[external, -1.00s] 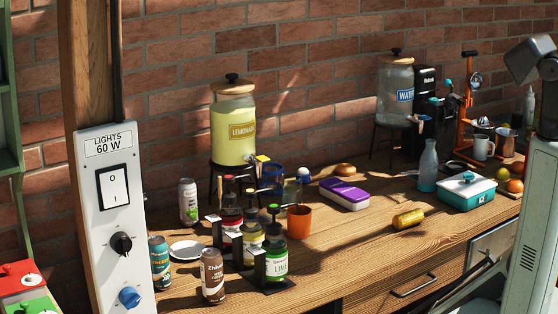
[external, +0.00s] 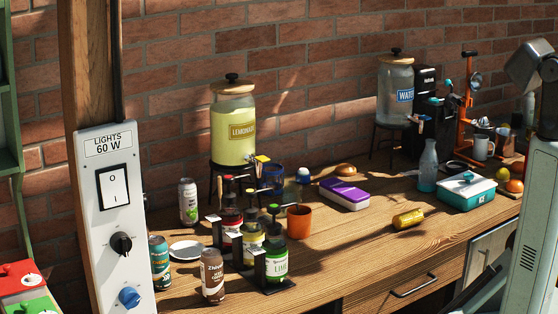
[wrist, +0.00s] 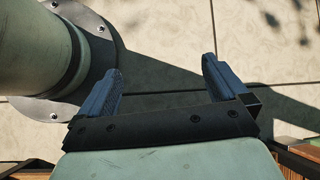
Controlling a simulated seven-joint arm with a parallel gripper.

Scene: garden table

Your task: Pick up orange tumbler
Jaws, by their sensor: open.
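The orange tumbler (external: 299,221) stands upright on the wooden table in the external view, right of the syrup bottles and in front of the blue tumbler (external: 272,179). My gripper (wrist: 162,75) shows in the wrist view with its two fingers wide apart and nothing between them. Below it are pale floor tiles and my own base. The tumbler is not in the wrist view. My gripper is outside the external view, where only part of my arm shows at the right edge, well away from the tumbler.
A green lime bottle (external: 277,262) stands close in front-left of the tumbler. The lemonade dispenser (external: 234,130) stands behind. The tabletop (external: 350,245) right of the tumbler is clear.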

